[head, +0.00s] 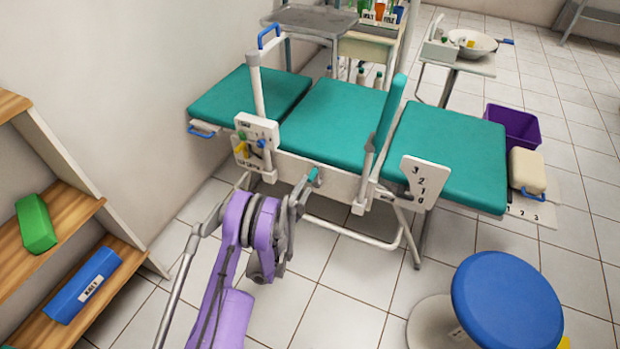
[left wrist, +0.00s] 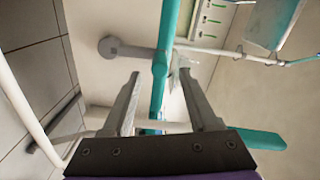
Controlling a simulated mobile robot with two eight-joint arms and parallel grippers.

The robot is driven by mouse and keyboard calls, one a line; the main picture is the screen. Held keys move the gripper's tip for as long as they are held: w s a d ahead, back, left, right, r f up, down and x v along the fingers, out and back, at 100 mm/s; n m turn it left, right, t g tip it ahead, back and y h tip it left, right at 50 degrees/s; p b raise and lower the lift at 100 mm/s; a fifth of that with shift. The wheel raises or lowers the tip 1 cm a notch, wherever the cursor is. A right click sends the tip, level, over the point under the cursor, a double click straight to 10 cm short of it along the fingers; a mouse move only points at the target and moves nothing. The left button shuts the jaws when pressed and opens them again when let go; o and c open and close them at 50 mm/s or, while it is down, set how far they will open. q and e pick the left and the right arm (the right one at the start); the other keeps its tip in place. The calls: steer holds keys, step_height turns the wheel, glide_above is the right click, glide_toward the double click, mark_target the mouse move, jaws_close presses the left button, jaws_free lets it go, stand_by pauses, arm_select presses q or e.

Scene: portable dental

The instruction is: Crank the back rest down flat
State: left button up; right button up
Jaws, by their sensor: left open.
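The treatment chair has teal cushions: a left section (head: 250,95), a middle seat (head: 335,122) and a right section (head: 452,150), all looking near level. A narrow teal panel (head: 391,112) stands steeply between the seat and the right section. A white plate numbered 3 to 0 (head: 425,180) is on the near side. In the left wrist view a teal bar (left wrist: 160,68) lies between the open fingers (left wrist: 160,100); contact cannot be told. My right gripper is out of view.
A blue stool (head: 507,300) stands at front right. Wooden shelves (head: 70,215) are at left. A white panel with coloured knobs (head: 256,140) and a post are on the chair's near side. A purple bin (head: 513,126) stands at right.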

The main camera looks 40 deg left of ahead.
arm_select(q)
steer(key=shift+v, duration=2.2)
